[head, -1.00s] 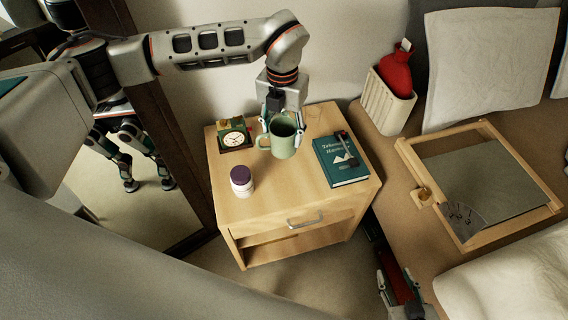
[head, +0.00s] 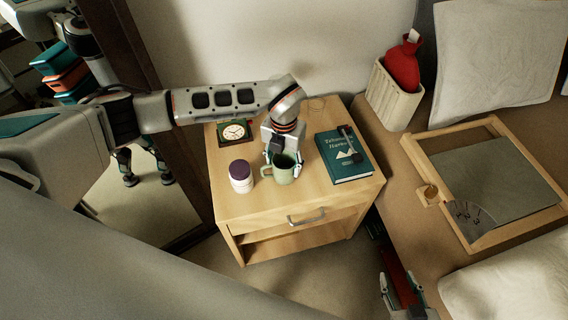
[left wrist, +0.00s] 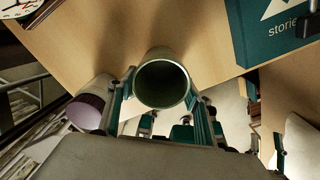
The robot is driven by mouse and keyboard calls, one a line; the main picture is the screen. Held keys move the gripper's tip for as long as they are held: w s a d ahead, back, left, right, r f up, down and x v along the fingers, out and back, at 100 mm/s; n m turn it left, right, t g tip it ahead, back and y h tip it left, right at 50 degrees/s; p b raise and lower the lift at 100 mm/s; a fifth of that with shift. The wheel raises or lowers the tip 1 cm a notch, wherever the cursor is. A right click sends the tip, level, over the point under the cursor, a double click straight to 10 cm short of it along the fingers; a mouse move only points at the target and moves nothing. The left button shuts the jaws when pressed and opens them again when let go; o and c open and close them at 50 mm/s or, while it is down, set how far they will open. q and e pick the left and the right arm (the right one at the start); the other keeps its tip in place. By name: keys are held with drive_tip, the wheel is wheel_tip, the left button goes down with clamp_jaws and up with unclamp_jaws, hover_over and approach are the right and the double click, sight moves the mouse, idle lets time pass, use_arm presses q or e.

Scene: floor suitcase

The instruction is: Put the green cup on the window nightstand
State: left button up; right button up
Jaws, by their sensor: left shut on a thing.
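The green cup (head: 284,170) is upright at the nightstand top, between the purple-lidded jar and the book. My left gripper (head: 283,153) is shut on the cup from behind. The left wrist view shows the cup (left wrist: 162,80) between the two fingers (left wrist: 160,98). I cannot tell whether its base touches the wood. The nightstand (head: 300,195) is light wood with a drawer handle at the front. My right gripper (head: 404,300) is low at the bottom edge, beside the bed, and its fingers appear apart.
On the nightstand stand a clock (head: 234,132), a white jar with purple lid (head: 241,177) and a teal book (head: 343,157) with a dark item on it. A basket with a red bottle (head: 395,95) and a wooden frame (head: 480,185) lie to the right. The front right top is clear.

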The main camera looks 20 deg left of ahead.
use_arm(q)
drive_tip(key=shift+f, duration=0.15)
drive_tip(key=o, duration=1.3)
drive_tip(key=shift+f, duration=0.15)
wheel_tip(320, 180, up, 12)
drive_tip(key=shift+r+p, duration=0.15)
drive_tip(key=shift+p, duration=0.95)
